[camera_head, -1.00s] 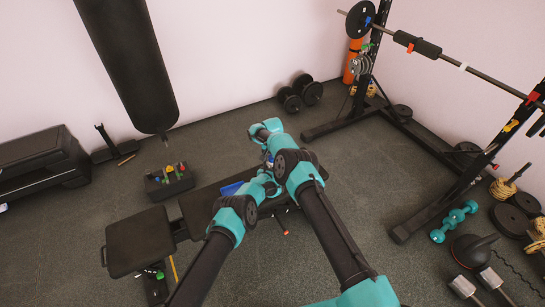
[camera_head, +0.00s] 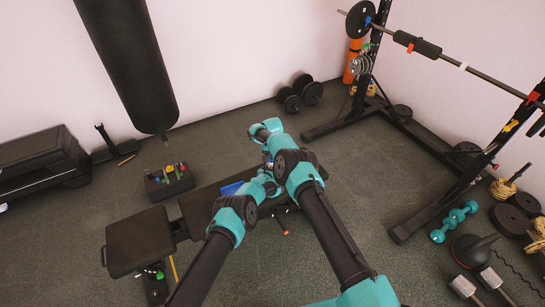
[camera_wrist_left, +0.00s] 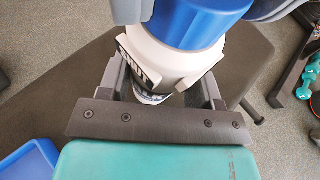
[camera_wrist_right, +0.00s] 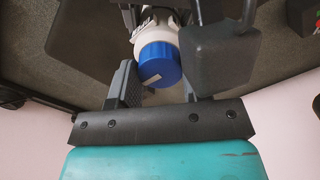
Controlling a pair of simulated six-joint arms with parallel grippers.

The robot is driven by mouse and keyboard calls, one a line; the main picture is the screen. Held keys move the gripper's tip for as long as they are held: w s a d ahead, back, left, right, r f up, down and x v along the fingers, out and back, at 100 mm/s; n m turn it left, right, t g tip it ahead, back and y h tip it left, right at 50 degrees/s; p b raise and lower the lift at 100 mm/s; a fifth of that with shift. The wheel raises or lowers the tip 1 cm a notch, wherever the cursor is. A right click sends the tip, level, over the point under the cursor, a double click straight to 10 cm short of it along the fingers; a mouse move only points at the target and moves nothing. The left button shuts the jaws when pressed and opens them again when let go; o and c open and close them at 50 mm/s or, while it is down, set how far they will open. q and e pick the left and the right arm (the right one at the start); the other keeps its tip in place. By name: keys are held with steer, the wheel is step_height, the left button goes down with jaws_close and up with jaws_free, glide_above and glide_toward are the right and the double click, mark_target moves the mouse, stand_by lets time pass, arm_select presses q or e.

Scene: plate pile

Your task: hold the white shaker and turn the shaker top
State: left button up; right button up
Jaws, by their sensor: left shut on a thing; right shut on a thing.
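The white shaker (camera_wrist_left: 172,58) with its blue top (camera_wrist_left: 197,22) fills the upper middle of the left wrist view. My left gripper (camera_wrist_left: 168,72) is shut around the white body, one finger on each side. In the right wrist view the blue top (camera_wrist_right: 158,66) sits on the white shaker body (camera_wrist_right: 155,28), and my right gripper (camera_wrist_right: 165,80) is shut on the top. Dark parts of the right gripper also show beside the top in the left wrist view. In the head view my arms mostly hide the shaker, above the black bench.
The black bench (camera_head: 200,203) lies below the grippers. A blue thing (camera_head: 231,188) rests on it and shows at lower left in the left wrist view (camera_wrist_left: 28,163). A small box with colored items (camera_head: 169,182) stands on the floor behind. A barbell rack (camera_head: 445,190) stands right.

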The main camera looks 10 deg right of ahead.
arm_select(q)
steer(key=shift+f, duration=0.1)
arm_select(e)
steer(key=shift+n, duration=0.4)
steer(key=o, duration=0.9)
steer(key=shift+o, duration=0.2)
step_height(320, 180, up, 12)
arm_select(q)
steer(key=o, duration=1.2)
